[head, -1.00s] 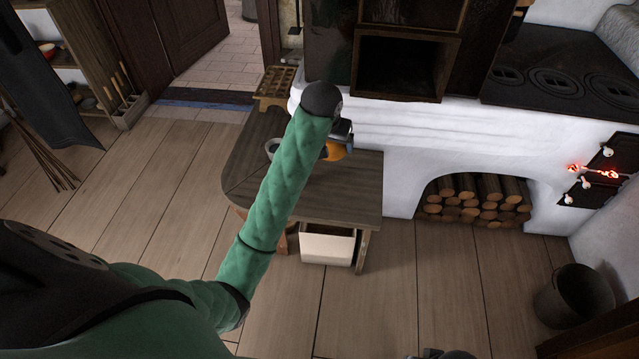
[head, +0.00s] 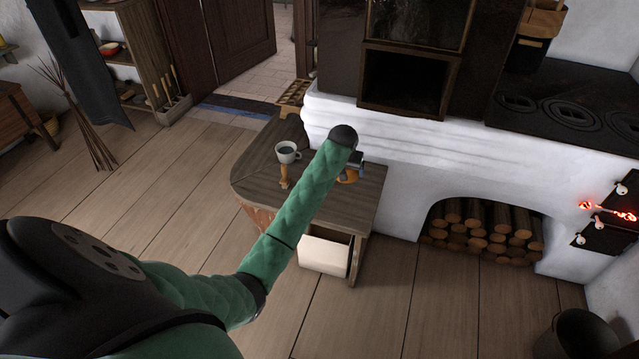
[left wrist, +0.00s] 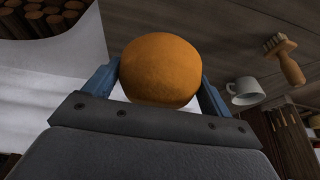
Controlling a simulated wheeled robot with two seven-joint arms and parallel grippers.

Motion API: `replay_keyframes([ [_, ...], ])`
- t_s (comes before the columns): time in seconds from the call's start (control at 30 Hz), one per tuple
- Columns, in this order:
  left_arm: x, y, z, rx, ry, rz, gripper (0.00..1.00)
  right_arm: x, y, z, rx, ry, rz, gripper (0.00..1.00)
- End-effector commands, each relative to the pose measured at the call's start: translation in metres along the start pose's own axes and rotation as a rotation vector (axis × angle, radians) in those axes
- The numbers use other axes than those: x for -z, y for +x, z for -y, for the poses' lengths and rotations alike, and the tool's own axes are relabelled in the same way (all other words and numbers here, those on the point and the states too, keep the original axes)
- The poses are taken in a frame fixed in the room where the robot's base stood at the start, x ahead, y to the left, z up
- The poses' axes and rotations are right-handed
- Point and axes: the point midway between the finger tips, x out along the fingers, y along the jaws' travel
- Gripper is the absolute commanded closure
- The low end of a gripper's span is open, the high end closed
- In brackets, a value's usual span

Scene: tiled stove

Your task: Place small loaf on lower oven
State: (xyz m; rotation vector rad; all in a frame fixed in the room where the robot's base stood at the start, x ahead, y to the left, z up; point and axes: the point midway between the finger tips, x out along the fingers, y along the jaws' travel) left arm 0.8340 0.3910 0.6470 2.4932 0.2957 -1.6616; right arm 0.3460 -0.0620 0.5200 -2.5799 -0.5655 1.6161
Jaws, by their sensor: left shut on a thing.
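The small loaf (left wrist: 160,69) is round and orange-brown, held between the two blue fingers of my left gripper (left wrist: 160,80) in the left wrist view. In the head view the left gripper (head: 352,170) is over the right part of the wooden table, with the loaf (head: 347,177) mostly hidden behind my arm. The oven (head: 403,82) is a tiled stove part with a dark square opening above a white ledge, behind and to the right of the gripper. Its upper opening (head: 418,20) is dark too. My right gripper is not in view.
The black cooktop (head: 560,95) is to the right, above a firewood niche (head: 480,230). Floor is open at left.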

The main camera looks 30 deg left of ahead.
Motion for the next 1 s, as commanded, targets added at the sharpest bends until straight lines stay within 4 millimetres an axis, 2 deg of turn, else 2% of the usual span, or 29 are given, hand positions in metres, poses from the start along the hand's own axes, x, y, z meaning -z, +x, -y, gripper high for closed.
replay_keyframes([
  [0.17,0.005,0.013,0.017,0.002,-0.001,0.001,0.44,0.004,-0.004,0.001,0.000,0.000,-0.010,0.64],
  [0.6,0.019,0.070,0.088,0.001,-0.001,0.002,0.44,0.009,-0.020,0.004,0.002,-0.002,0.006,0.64],
  [0.8,0.022,0.083,0.102,0.000,0.000,0.001,0.44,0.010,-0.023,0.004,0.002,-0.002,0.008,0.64],
  [1.0,0.018,0.094,0.103,0.000,0.001,0.001,0.44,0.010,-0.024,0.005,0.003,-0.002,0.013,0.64],
])
